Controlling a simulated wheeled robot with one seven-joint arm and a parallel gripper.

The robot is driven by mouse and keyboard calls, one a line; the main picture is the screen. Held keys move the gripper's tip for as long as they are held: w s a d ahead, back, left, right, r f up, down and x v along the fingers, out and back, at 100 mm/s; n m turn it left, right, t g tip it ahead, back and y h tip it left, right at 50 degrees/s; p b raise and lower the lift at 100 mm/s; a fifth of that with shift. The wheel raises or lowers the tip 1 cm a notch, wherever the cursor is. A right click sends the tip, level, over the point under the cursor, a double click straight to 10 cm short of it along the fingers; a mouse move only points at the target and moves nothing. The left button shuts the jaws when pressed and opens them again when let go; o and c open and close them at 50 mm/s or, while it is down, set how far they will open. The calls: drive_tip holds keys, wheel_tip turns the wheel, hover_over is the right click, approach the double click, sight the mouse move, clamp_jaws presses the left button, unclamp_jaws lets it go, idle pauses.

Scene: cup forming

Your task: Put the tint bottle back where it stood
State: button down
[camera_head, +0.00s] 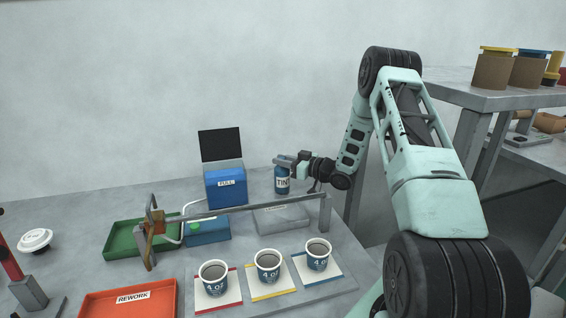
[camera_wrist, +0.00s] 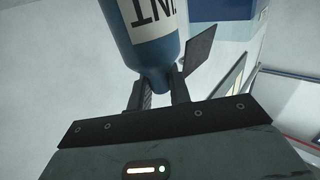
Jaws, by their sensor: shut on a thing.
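The tint bottle (camera_head: 282,183) is blue with a white label reading TINT. It is upright at the back of the table, to the right of the blue FULL box. My gripper (camera_head: 283,160) is shut on its upper part, coming from the right. In the wrist view the bottle (camera_wrist: 150,42) sits between my two fingers (camera_wrist: 160,92), its narrow end held by them. I cannot tell whether the bottle's base touches the table. No mark for its standing place is clearly seen.
The FULL box (camera_head: 226,187) with a dark raised panel stands left of the bottle. A grey bar (camera_head: 240,208) crosses in front, above a grey tray (camera_head: 281,219). Three cups (camera_head: 267,266) stand on coloured cards nearer. Green (camera_head: 127,240) and orange REWORK (camera_head: 125,306) trays lie left.

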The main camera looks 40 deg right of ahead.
drive_tip(key=shift+f, duration=0.2)
drive_tip(key=shift+f, duration=0.1)
drive_tip(key=shift+f, duration=0.15)
drive_tip(key=c, duration=1.3)
unclamp_jaws()
drive_tip(key=shift+r, duration=0.3)
drive_tip(key=b+v, duration=0.1)
drive_tip(key=v, duration=0.6)
drive_tip(key=shift+s, duration=0.25)
